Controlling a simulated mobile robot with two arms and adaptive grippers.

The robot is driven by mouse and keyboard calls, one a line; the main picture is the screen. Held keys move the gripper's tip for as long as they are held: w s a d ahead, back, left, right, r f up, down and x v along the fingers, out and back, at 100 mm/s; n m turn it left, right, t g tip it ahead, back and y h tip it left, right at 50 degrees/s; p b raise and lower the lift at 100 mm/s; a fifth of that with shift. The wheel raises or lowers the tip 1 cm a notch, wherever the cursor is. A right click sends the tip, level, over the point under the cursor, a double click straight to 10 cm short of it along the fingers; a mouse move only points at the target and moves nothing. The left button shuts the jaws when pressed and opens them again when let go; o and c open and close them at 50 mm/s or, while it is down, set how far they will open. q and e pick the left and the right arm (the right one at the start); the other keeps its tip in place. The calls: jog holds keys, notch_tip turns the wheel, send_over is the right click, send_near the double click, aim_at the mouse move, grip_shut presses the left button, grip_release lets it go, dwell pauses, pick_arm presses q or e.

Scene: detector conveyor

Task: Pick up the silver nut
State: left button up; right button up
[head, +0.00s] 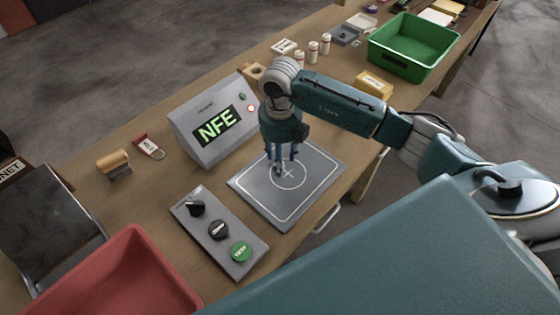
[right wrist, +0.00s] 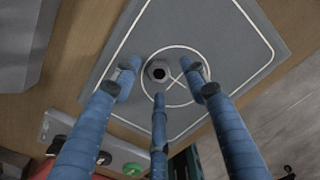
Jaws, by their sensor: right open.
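The silver nut (right wrist: 158,72) lies on the grey detector plate (right wrist: 225,22), inside the white circle and beside its cross mark. It is a hexagonal ring with a dark hole. My right gripper (right wrist: 161,82) is open above the plate, its three blue fingers spread around the nut without visibly gripping it. In the head view my right gripper (head: 286,164) points straight down over the plate (head: 318,160), and its fingers largely hide the nut. My left gripper is not in view.
A red bin (head: 130,275) is at lower left, a green bin (head: 413,48) at upper right. Several small bottles stand at the back.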

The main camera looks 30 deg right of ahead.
jog(key=shift+f, duration=0.7)
grip_shut()
jog(key=shift+r, duration=0.1)
